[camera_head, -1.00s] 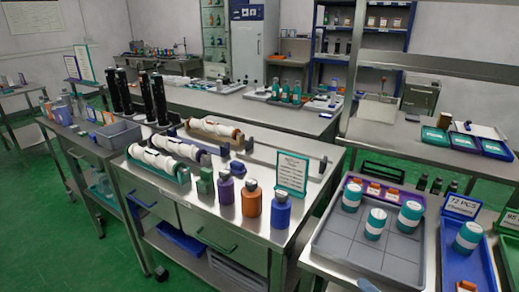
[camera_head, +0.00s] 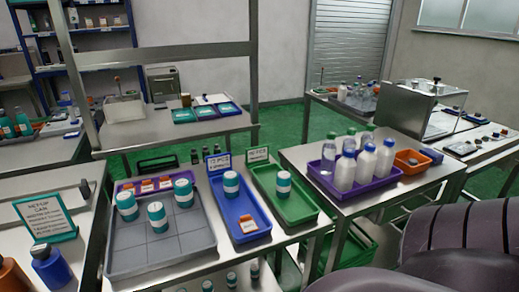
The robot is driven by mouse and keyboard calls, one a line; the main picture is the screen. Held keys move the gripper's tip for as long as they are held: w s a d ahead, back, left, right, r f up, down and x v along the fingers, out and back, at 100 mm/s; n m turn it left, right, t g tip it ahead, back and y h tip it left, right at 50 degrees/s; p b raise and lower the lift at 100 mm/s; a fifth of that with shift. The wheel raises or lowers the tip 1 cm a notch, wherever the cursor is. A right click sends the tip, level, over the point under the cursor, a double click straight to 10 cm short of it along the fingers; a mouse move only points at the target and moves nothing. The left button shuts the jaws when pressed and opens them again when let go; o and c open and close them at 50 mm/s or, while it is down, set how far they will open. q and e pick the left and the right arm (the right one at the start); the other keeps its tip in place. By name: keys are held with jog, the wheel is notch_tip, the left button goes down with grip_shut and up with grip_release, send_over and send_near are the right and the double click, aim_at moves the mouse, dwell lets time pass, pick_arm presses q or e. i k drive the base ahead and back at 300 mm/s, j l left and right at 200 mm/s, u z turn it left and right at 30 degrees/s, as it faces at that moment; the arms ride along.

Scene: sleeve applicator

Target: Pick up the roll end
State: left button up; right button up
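No roll of labels or sleeves shows now, so I cannot see the roll end. A thin rod's end block (camera_head: 85,188) shows at the left edge, on the steel table with the green-framed sign (camera_head: 45,216). Neither of my grippers is in view.
A grey tray (camera_head: 195,240) holds several white-and-teal jars. A blue tray (camera_head: 222,205) and a green tray (camera_head: 300,203) stand to its right. A purple tray (camera_head: 372,181) holds several bottles. Green floor (camera_head: 290,125) is clear behind. A dark rounded form (camera_head: 460,240) fills the lower right.

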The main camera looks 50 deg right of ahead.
aim_at(283, 177)
jog(key=l+z, duration=0.1)
jog(key=z, duration=2)
jog(key=j, duration=0.05)
